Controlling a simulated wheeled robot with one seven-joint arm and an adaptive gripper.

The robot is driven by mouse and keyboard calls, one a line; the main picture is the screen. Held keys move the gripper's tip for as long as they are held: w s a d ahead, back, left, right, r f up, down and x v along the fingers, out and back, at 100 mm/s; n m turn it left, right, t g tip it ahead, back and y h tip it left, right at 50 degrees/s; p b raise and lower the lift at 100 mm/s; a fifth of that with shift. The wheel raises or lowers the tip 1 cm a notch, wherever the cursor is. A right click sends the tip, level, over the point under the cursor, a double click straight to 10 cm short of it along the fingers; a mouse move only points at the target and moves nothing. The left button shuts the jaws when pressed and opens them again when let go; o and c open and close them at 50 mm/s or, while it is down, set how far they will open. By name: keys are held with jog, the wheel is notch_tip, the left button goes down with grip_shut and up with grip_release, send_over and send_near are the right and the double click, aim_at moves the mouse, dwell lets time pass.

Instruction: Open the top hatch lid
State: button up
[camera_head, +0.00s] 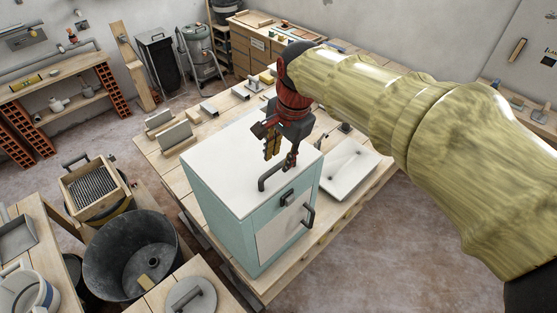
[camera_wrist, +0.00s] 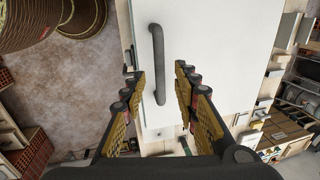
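The hatch lid (camera_head: 245,165) is the flat white top of a pale teal cabinet (camera_head: 220,212) on the wooden workbench; it lies shut. A dark bar handle (camera_head: 264,181) stands near the lid's front right edge. My gripper (camera_head: 281,160) is over that edge, pointing down, with its fingers apart at the handle's far end. In the wrist view, the handle (camera_wrist: 157,50) runs up the white lid (camera_wrist: 210,45), its lower end between my open gripper's fingertips (camera_wrist: 160,76). I cannot tell whether the fingers touch it.
The cabinet front has a white door panel (camera_head: 283,232) with a dark handle (camera_head: 308,216) and a small latch (camera_head: 287,197). A white tray (camera_head: 348,168) lies right of the cabinet. Loose blocks (camera_head: 175,137) lie behind it. A large dark bucket (camera_head: 128,260) stands at the left.

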jog(key=shift+w+a+f, duration=0.1)
jog(key=shift+f, duration=0.6)
jog(key=shift+w+a+f, duration=0.1)
jog(key=shift+f, duration=0.55)
jog(key=shift+c, duration=0.8)
grip_shut()
